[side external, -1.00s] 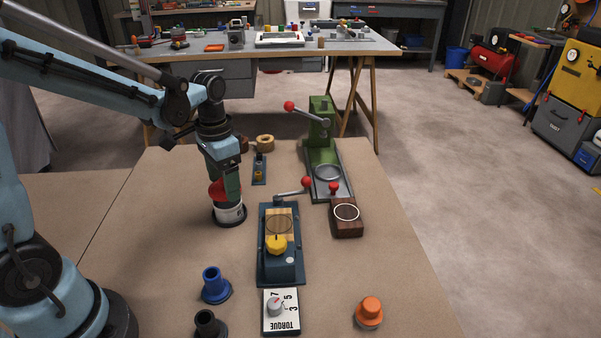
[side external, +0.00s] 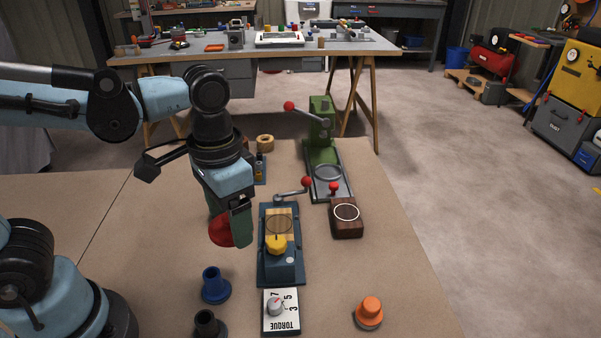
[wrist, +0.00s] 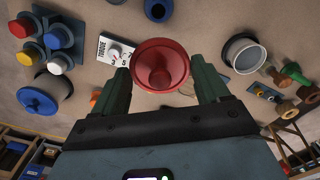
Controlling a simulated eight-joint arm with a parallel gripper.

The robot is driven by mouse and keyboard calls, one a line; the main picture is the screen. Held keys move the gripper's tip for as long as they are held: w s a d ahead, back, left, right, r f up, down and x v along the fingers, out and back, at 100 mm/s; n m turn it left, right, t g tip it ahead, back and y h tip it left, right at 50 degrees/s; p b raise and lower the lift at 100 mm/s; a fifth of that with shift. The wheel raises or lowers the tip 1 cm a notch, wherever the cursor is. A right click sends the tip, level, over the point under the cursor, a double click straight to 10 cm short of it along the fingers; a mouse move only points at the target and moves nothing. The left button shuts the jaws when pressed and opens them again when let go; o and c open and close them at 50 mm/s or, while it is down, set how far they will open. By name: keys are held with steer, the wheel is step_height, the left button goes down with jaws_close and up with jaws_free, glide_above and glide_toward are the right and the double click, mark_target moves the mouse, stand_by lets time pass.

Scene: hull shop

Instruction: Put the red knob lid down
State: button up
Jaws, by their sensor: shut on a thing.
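The red knob lid (side external: 220,232) is held in the air between the green fingers of my gripper (side external: 228,226). In the wrist view the round red lid (wrist: 160,52) shows its knob toward the camera, with a finger on each side. An open white pot (wrist: 243,54) stands apart from the lid, to its right in the wrist view; its dark grey inside shows. In the side view my gripper hides this pot. Whether the lid is level cannot be told exactly.
A blue fixture with a yellow knob (side external: 276,244) stands just right of my gripper. A torque dial (side external: 281,312), a blue funnel-like piece (side external: 215,285) and an orange one (side external: 368,312) stand nearer. A green press (side external: 322,150) stands behind.

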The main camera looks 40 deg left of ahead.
steer(key=s+d+f, duration=0.2)
steer(key=s, duration=0.2)
glide_above(223, 252)
step_height(223, 252, down, 7)
steer(key=shift+f, duration=1.95)
steer(key=shift+f, duration=0.15)
steer(key=o, duration=1)
